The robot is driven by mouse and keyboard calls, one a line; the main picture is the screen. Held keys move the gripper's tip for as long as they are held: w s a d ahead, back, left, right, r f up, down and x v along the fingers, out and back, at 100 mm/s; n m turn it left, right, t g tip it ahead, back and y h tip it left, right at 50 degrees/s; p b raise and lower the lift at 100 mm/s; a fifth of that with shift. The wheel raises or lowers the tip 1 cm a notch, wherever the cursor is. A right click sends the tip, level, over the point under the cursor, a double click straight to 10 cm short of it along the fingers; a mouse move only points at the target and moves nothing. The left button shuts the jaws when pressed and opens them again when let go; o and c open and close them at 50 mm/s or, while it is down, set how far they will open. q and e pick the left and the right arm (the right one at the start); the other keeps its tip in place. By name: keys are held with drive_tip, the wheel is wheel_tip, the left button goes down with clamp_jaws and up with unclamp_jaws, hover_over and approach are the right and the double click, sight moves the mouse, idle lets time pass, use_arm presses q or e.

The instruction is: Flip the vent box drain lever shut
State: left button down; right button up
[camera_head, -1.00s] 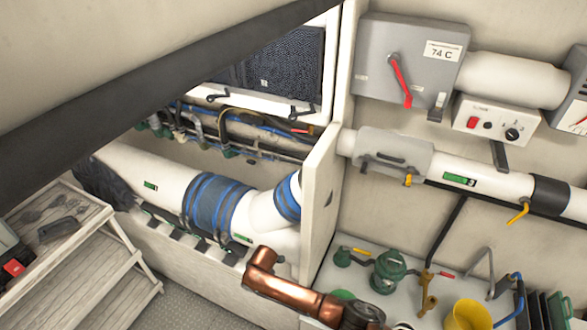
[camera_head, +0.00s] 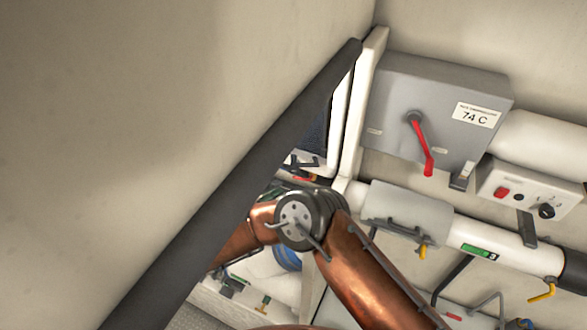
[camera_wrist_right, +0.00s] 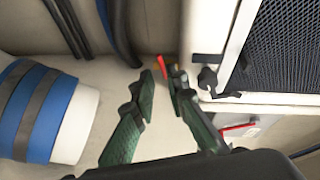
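A white-framed box with a dark mesh grille (camera_wrist_right: 284,52) fills the right of the wrist view; its frame is partly visible in the head view. A small red-and-orange handle (camera_wrist_right: 171,68) sits beside its lower frame, and a red-and-yellow handle (camera_head: 301,178) shows below the box in the head view. I take this for the drain lever. My right gripper (camera_wrist_right: 163,74) has its green fingers apart, tips near the small handle; touching cannot be told. In the head view my copper right arm bends behind the dark beam and its fingers are hidden. My left gripper is out of view.
A dark diagonal beam (camera_head: 262,165) blocks much of the head view. A grey box (camera_head: 440,100) with a red lever and a white pipe (camera_head: 515,250) are at right. A blue-banded pipe (camera_wrist_right: 70,120) lies left of my fingers.

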sight(296, 178)
drive_tip(key=p+x, duration=0.2)
drive_tip(key=x, duration=0.5)
drive_tip(key=shift+r+p, duration=0.2)
drive_tip(key=shift+p, duration=0.15)
drive_tip(key=shift+w+d+f, duration=0.1)
drive_tip(key=shift+d, duration=0.1)
drive_tip(key=shift+c, duration=0.3)
clamp_jaws()
